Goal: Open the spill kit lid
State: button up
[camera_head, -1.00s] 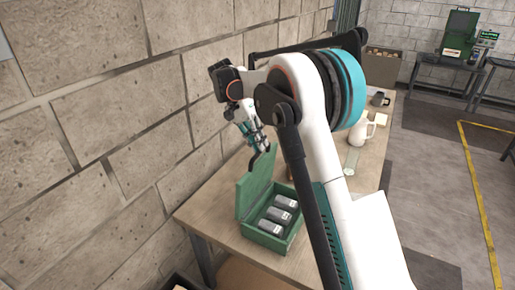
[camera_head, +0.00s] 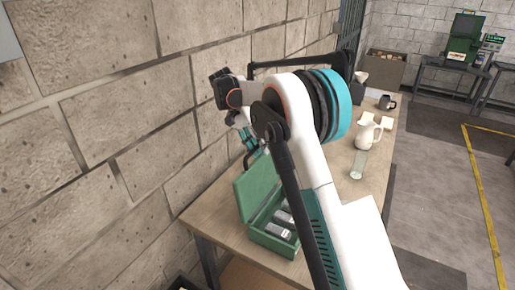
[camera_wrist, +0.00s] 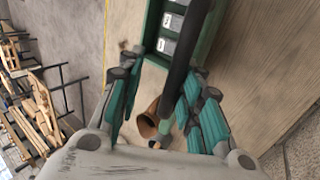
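The green spill kit box (camera_head: 274,243) stands on the near end of the workbench. Its lid (camera_head: 256,187) is raised, leaning back toward the block wall. Grey labelled packs (camera_head: 284,218) lie inside; my arm covers part of the box. The box rim (camera_wrist: 149,27) and packs (camera_wrist: 166,45) also show in the wrist view. In the head view my gripper (camera_head: 250,142) is mostly hidden, at the lid's upper edge.
The block wall (camera_head: 100,130) is close on the left. A white jug (camera_head: 367,133), a dark mug (camera_head: 387,102) and a clear glass (camera_head: 357,165) stand farther along the bench. A brown cylindrical thing (camera_wrist: 148,122) shows near my fingers. Open floor lies right of the bench.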

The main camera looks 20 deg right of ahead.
jog(key=shift+a, duration=0.2)
jog(key=v, duration=0.7)
jog(key=shift+r, duration=0.2)
